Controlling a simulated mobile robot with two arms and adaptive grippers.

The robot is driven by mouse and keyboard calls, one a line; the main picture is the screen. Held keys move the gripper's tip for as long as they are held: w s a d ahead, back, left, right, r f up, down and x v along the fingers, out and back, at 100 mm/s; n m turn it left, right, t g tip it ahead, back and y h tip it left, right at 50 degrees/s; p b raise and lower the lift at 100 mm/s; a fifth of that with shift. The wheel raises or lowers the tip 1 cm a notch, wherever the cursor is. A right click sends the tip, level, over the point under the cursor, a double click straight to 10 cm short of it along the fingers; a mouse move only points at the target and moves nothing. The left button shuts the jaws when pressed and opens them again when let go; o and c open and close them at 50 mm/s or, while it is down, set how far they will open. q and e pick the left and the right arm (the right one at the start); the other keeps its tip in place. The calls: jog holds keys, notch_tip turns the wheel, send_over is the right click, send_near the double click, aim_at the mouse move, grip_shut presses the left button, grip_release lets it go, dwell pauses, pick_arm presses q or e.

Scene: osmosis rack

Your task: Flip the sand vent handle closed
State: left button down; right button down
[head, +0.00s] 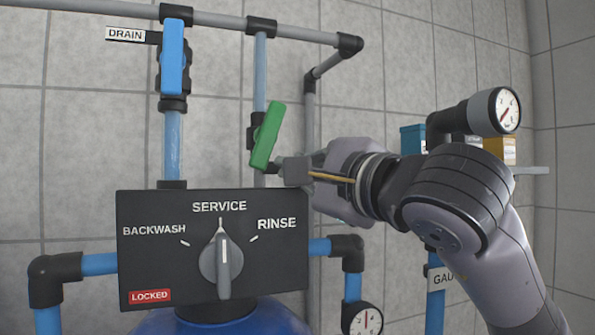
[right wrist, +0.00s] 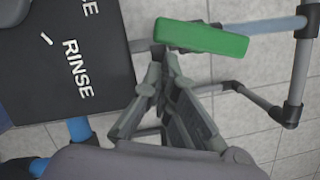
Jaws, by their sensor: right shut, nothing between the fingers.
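A green handle (head: 267,136) sits on the thin vertical pipe behind the black control panel. It is tilted, its upper end leaning right and its lower end left. No label for it is readable, so I cannot confirm by text that it is the sand vent handle. My right gripper (head: 274,167) is shut and empty, its tips close to the handle's lower end. In the right wrist view the green handle (right wrist: 202,38) lies just beyond the shut fingertips (right wrist: 162,54); I cannot tell whether they touch. My left gripper is not in view.
The black panel (head: 150,205) with a knob at SERVICE and a LOCKED tag stands below left of my gripper. A blue handle (head: 173,60) labelled DRAIN hangs on the left pipe. A gauge (head: 505,110) and shelf boxes (head: 498,150) are at right.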

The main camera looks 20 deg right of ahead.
jog(key=v, duration=1.1)
jog(key=shift+s, duration=0.4)
